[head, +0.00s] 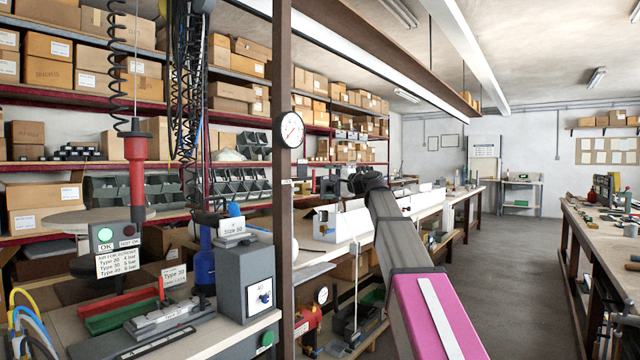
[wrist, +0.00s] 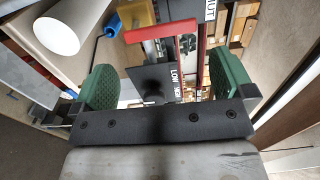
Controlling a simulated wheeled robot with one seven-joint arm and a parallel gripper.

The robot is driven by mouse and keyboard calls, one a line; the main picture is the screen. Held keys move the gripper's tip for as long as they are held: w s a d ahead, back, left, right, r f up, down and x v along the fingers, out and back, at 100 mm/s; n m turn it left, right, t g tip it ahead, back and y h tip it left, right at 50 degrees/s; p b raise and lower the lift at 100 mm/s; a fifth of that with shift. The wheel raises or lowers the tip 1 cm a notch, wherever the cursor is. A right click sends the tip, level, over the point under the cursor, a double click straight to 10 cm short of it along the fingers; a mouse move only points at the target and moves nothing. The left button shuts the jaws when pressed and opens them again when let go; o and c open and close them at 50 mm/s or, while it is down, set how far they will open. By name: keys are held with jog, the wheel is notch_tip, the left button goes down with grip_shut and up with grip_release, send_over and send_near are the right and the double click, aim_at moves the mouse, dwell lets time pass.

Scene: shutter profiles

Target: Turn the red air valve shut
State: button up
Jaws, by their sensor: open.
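The red valve handle (wrist: 160,32) shows in the wrist view as a flat red bar lying across the top middle, slightly tilted up to the right. My gripper (wrist: 166,82) is open, its two green pads wide apart on either side. The red bar lies ahead of the pads, with nothing visibly held between them. A dark plate with the words LOW and HIGH (wrist: 177,80) shows between the pads, below the bar. A dark sign ending in UT (wrist: 210,10) is at the top edge. In the head view my arm reaches toward the bench behind the post; the valve cannot be made out clearly there.
A brown post (head: 284,220) with a round gauge (head: 292,130) stands left of my arm. A bench (head: 430,212) with white boxes runs behind it. A white cylinder (wrist: 60,28) and a blue part (wrist: 112,24) lie left in the wrist view. The aisle floor (head: 515,270) is clear.

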jog(key=shift+v, duration=1.9)
jog(key=s+d+f+n+g+h, duration=0.1)
jog(key=s+f+h, duration=0.1)
jog(key=f, duration=1.1)
jog(key=s+d+f+n+g+h, duration=0.1)
jog(key=s+f+g+h, duration=0.15)
jog(key=f, duration=1.05)
jog(key=s+d+f+n+g+h, duration=0.1)
jog(key=s+f+h, duration=0.2)
jog(key=f, duration=1)
jog(key=s+d+f+n+g+h, duration=0.2)
jog(key=s+d+f+g+h, duration=0.1)
jog(key=s+f, duration=0.8)
jog(key=s+d+f+n+g+h, duration=0.2)
jog(key=s+d+f, duration=0.4)
jog(key=s+f, duration=0.6)
notch_tip(320, 180, down, 6)
jog(key=shift+s+r+n+g+h, duration=0.1)
jog(key=shift+s+n+g+h, duration=0.3)
jog(key=shift+g+h, duration=0.4)
